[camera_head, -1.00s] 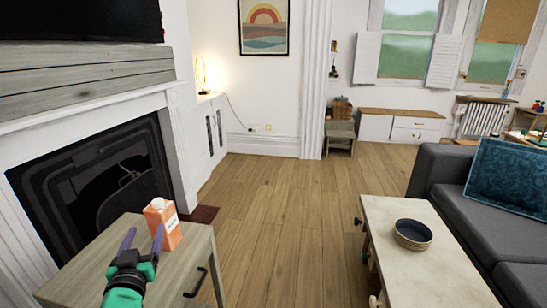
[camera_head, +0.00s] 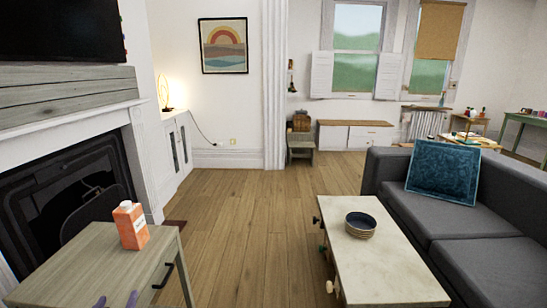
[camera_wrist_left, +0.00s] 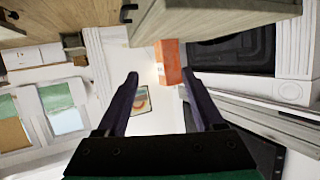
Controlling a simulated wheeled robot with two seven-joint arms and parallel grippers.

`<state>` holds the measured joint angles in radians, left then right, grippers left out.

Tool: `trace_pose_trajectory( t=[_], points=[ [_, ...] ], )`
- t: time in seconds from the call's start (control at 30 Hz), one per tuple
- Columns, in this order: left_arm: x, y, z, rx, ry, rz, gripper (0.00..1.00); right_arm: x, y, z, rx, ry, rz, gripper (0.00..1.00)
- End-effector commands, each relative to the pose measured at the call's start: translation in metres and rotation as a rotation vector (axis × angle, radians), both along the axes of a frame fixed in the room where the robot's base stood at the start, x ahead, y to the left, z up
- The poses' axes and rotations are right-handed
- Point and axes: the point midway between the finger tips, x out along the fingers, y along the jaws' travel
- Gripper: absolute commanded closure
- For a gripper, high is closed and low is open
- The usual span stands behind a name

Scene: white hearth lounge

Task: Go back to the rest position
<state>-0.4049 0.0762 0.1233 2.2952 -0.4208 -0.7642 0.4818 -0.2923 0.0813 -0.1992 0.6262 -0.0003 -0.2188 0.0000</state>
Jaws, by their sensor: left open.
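My left gripper (camera_head: 117,300) shows only as two purple fingertips at the bottom edge of the head view, over the near part of the grey wooden side table (camera_head: 75,262). In the left wrist view its two fingers (camera_wrist_left: 160,84) are spread apart with nothing between them. An orange carton with a white top (camera_head: 132,228) stands upright on the side table, beyond the fingertips and apart from them. The carton also shows in the left wrist view (camera_wrist_left: 171,62), past the fingers. My right gripper is in neither view.
A white fireplace (camera_head: 140,165) stands at the left. A pale low table (camera_head: 385,268) with a dark round bowl (camera_head: 360,225) stands at the right, beside a grey sofa (camera_head: 465,225) with a blue cushion (camera_head: 443,172). The wooden floor (camera_head: 235,215) between the tables is clear.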

Motion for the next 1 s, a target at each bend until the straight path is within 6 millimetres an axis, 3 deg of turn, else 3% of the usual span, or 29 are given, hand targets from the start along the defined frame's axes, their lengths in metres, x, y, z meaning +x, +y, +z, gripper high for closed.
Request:
trace_pose_trajectory(
  t=[0.37, 0.67, 0.8, 1.0],
  points=[
    [-0.060, -0.071, -0.095, -0.094, 0.514, -0.195, 0.31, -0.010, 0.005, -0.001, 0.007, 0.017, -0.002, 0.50],
    [-0.143, -0.143, -0.143, -0.146, 0.940, -0.512, 0.31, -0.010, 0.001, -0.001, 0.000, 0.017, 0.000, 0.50],
    [-0.132, -0.142, -0.183, -0.148, 0.959, -0.499, 0.31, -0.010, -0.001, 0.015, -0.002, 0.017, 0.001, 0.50],
    [-0.136, -0.143, -0.249, -0.154, 0.995, -0.500, 0.31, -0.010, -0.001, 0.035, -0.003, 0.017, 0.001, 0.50]
  ],
)
